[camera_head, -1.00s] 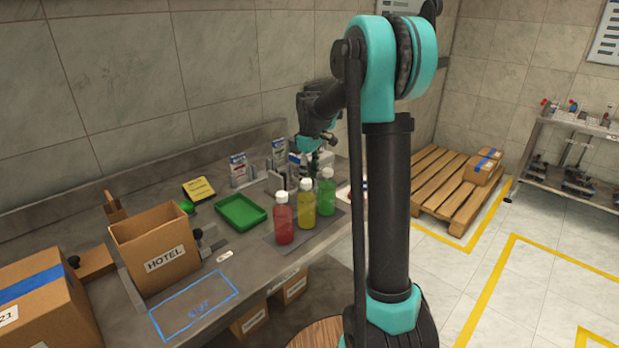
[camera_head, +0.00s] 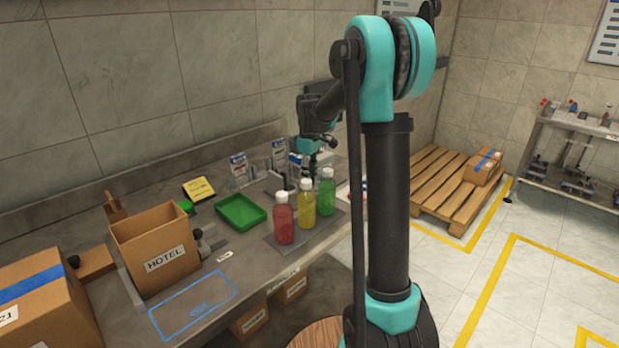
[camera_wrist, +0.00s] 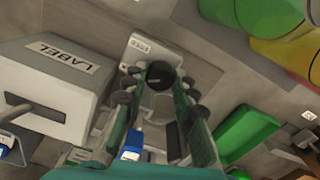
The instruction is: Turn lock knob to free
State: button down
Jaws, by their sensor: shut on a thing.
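In the wrist view a dark round knob (camera_wrist: 160,75) sits between the two fingers of my gripper (camera_wrist: 159,82), which is shut on it. Behind the knob is a pale plate (camera_wrist: 142,47) with a small label too blurred to read surely. In the head view my gripper (camera_head: 311,160) points down at the back of the bench, behind the bottles. The knob is hidden there, and its turn position cannot be told.
A grey box marked LABEL (camera_wrist: 62,58) stands close to the left of my fingers in the wrist view. Red (camera_head: 284,222), yellow (camera_head: 307,206) and green (camera_head: 327,194) bottles stand in front of my gripper. A green tray (camera_head: 262,217) and a HOTEL carton (camera_head: 150,262) are further left.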

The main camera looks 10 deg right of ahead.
jog(key=shift+m, duration=0.3)
jog(key=m, duration=0.5)
jog(key=shift+m, duration=0.3)
jog(key=m, duration=0.5)
jog(key=shift+m, duration=0.4)
jog(key=c, duration=1.2)
grip_release()
jog(key=shift+r, duration=0.15)
notch_tip(320, 180, up, 12)
